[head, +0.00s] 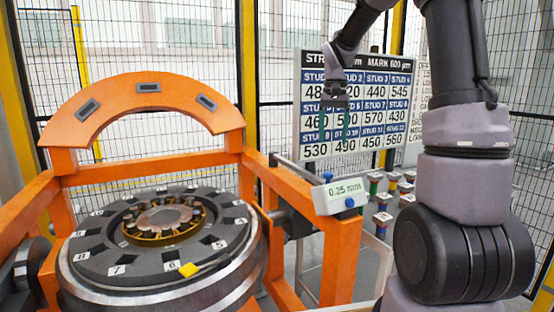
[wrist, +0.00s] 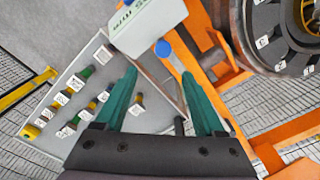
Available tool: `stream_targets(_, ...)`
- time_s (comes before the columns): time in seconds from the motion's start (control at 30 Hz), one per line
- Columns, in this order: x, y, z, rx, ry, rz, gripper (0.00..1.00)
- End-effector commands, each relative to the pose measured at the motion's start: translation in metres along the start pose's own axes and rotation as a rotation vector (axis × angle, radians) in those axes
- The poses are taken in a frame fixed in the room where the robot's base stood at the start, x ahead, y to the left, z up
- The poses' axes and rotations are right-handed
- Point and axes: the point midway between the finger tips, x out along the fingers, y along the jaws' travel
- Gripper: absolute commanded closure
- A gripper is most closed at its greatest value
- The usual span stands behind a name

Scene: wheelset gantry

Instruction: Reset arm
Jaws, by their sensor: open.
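My gripper (head: 335,112) is raised in front of the stud board (head: 353,104) in the head view and covers part of its numbers. In the wrist view my gripper (wrist: 158,73) has its two teal fingers spread apart, with nothing held between them. A pale box (head: 340,195) reading "0.25 mm", with a blue knob, sits at the right of the orange gantry (head: 140,100). The same box (wrist: 147,25) shows in the wrist view beyond the fingertips; the gap to it is hard to judge.
A dark wheel (head: 160,245) with numbered slots and a yellow piece (head: 188,270) lies in the gantry. A grey tray (wrist: 55,140) holds several labelled, coloured studs below my gripper. Yellow posts and mesh fencing (head: 200,55) close off the back.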

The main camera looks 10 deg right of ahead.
Motion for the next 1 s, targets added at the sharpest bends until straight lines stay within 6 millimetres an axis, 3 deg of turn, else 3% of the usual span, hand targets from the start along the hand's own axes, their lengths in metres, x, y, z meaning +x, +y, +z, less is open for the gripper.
stream_targets(0.17, -0.032, 0.006, 0.035, -0.02, 0.075, -0.044, 0.29)
stream_targets(0.3, -0.061, 0.018, 0.082, -0.041, 0.168, -0.11, 0.29)
stream_targets(0.5, -0.084, 0.039, 0.149, -0.065, 0.301, -0.221, 0.29)
stream_targets(0.73, -0.088, 0.059, 0.209, -0.086, 0.429, -0.345, 0.29)
stream_targets(1.0, -0.084, 0.067, 0.233, -0.092, 0.482, -0.405, 0.29)
